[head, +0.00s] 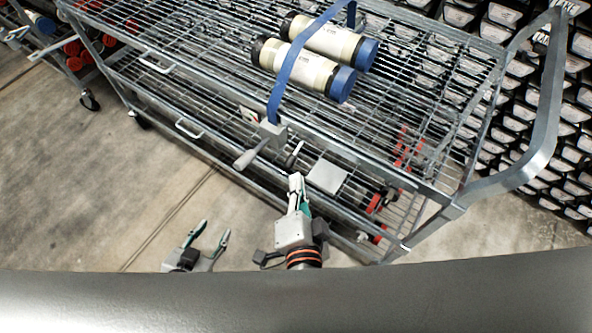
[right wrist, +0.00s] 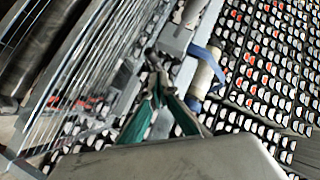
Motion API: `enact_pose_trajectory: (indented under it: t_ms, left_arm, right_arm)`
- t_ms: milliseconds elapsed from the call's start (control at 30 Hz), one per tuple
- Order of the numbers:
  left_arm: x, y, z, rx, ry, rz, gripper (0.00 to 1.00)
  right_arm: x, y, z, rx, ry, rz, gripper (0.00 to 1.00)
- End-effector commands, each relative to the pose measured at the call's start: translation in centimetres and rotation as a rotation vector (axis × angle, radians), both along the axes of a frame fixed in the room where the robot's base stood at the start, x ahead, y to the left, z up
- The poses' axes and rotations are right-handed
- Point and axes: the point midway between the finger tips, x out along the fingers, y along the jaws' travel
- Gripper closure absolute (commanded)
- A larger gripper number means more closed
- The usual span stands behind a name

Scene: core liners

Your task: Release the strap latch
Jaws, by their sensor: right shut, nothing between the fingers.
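Two pale core liners (head: 304,69) with blue end caps lie side by side on the cart's top shelf. A blue strap (head: 288,73) runs over them to a grey latch (head: 272,133) on the cart's near edge. The latch's lever handle (head: 246,158) points down and left. My right gripper (head: 296,180) is shut and empty, below and right of the latch, apart from its handle in the head view. In the right wrist view its fingertips (right wrist: 153,56) come together near the grey latch block (right wrist: 176,39) and strap (right wrist: 207,52). My left gripper (head: 208,230) is open and empty, lower left.
The wire-shelf cart (head: 370,160) has a side rail along its near edge. A small grey plate (head: 325,176) is on that side, right of the latch. Another cart stands at the upper left, and racks of stacked items fill the upper right. Bare floor (head: 120,200) lies left.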

Motion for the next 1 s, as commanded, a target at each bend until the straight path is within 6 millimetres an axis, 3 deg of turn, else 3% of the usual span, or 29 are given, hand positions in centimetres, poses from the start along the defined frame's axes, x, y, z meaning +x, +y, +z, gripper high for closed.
enact_pose_trajectory:
  t_ms: [233, 833, 1000]
  left_arm:
    - [-0.1, 0.0, 0.0, -0.001, 0.001, 0.0, 0.6]
    - [-0.1, -0.1, 0.0, -0.001, 0.001, 0.0, 0.6]
    - [0.5, -0.1, 2.0, -0.004, -0.016, 0.0, 0.6]
  right_arm:
    - [-2.3, -0.1, 0.6, 0.0, 0.0, 0.0, 1.0]
    - [-2.4, -0.1, 0.7, 0.0, -0.001, 0.0, 1.0]
    - [-2.0, -0.1, 3.1, 0.0, -0.025, 0.0, 1.0]
